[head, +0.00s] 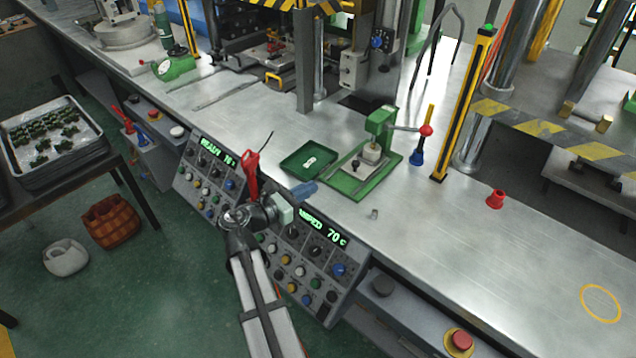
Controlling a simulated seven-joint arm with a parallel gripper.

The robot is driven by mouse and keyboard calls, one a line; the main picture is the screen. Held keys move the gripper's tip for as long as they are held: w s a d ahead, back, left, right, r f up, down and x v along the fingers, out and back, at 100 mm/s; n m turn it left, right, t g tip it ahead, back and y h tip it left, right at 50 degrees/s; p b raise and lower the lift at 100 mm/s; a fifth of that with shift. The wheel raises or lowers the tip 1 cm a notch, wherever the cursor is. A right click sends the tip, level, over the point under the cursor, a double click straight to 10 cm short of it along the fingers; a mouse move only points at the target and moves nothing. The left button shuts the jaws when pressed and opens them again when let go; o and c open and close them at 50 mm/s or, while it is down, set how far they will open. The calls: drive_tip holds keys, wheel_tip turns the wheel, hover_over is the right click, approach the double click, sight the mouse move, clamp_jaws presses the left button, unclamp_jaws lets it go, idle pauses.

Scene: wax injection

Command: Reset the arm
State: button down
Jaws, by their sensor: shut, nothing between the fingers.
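My arm rises from the bottom of the head view, and my gripper (292,204) is in front of the workbench's front edge, above the gap between the two control panels. It is shut and empty; its fingertips are small and hard to make out. A bluish piece (304,191) shows just beyond it at the bench edge; I cannot tell whether they touch. A red-handled tool (251,172) stands upright just behind my wrist.
Behind my gripper are a green tray (309,160) with a small pale piece and a green hand press (379,150). The control panels (316,262) are close to my arm.

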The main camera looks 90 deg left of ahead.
drive_tip(key=shift+s+d, duration=0.2)
